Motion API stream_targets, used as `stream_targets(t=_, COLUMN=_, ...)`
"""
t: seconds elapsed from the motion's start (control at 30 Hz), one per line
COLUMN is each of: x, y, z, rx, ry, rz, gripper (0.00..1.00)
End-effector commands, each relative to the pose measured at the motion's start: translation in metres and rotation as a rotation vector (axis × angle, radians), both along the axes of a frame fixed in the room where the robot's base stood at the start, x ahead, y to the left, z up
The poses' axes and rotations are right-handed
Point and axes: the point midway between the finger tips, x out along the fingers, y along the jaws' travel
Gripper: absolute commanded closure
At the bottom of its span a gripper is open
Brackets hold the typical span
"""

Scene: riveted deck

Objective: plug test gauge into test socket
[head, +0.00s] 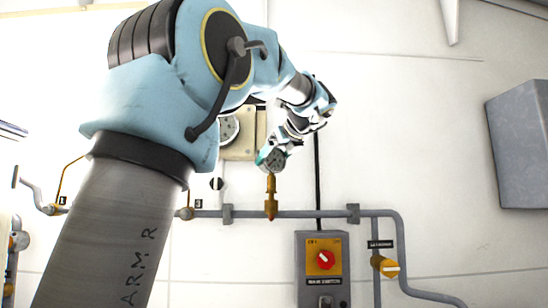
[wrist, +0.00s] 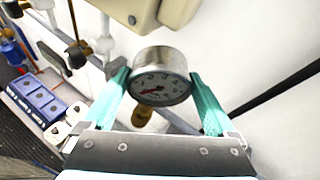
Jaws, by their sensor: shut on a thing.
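The test gauge (head: 275,160) is a small round dial with a silver rim and white face; it also shows in the wrist view (wrist: 161,82). My gripper (head: 266,155) is shut on it, with one teal finger on each side of the rim in the wrist view (wrist: 158,76). A brass stem (wrist: 142,115) shows below the dial. In the head view the gauge stands upright in line above a brass fitting on the grey pipe, which looks like the test socket (head: 271,209). Brass runs from dial to pipe without a visible gap; I cannot tell how deep the stem sits.
A mounted gauge (head: 229,129) on a beige panel is behind my arm. A main switch box (head: 323,270) with a red knob hangs below the pipe (head: 320,214). A yellow valve handle (head: 390,268) is to its right. A grey wall box (head: 522,145) is far right.

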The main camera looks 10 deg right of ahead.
Motion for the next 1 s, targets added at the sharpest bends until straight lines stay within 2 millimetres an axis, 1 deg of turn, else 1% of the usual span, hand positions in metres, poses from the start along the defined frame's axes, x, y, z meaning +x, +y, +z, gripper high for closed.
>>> stream_targets(t=0.67, x=0.0, y=0.0, z=-0.017, rx=0.0, ry=0.0, rz=0.0, gripper=0.81)
stream_targets(t=0.7, x=0.0, y=0.0, z=-0.016, rx=-0.001, ry=-0.001, rz=0.0, gripper=0.06)
stream_targets(t=0.77, x=0.0, y=0.0, z=-0.015, rx=-0.001, ry=-0.001, rz=0.001, gripper=0.0)
stream_targets(t=1.0, x=-0.001, y=0.0, z=-0.016, rx=0.0, ry=0.001, rz=0.0, gripper=0.0)
